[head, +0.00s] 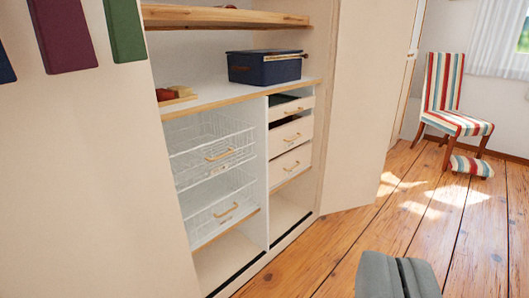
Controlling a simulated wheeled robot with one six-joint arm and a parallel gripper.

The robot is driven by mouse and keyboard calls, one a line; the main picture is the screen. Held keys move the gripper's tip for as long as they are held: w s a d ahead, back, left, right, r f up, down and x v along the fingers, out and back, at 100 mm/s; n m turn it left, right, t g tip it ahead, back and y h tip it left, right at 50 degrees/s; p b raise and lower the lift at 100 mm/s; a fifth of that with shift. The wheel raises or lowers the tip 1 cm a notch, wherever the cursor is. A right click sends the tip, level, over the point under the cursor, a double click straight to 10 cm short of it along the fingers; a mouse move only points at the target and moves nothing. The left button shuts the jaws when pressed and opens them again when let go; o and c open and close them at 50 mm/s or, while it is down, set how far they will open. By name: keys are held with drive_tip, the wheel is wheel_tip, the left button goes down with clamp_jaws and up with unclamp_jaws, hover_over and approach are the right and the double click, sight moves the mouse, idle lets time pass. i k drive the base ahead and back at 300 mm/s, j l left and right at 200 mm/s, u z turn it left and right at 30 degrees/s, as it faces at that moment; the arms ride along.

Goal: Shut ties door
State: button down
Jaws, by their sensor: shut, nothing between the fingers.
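The ties door (100,170) is the large pale panel filling the left of the view. The lower ends of a maroon tie (67,35), a green tie (125,28) and a navy tie (4,62) hang on its face. The door stands open, with the wardrobe interior showing to its right. Its upper part and left edge are outside the view. My gripper (398,265) is at the bottom right, over the wooden floor. It is shut and empty, apart from the door.
A second pale door (368,100) stands open at the wardrobe's right. Inside are wire baskets (212,160), white drawers (291,135) and a dark blue box (264,67) on a shelf. The floor between is clear.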

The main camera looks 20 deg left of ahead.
sight(90, 207)
drive_tip(key=k+j, duration=0.15)
drive_tip(key=j, duration=0.3)
drive_tip(key=k+j+z, duration=0.15)
drive_tip(key=j, duration=0.25)
drive_tip(key=k+j, duration=0.25)
drive_tip(key=j, duration=0.15)
drive_tip(key=k+j+z, duration=0.15)
drive_tip(key=j, duration=0.3)
drive_tip(key=k+j, duration=0.25)
drive_tip(key=j, duration=0.55)
drive_tip(key=k+j+z, duration=0.1)
drive_tip(key=j, duration=0.5)
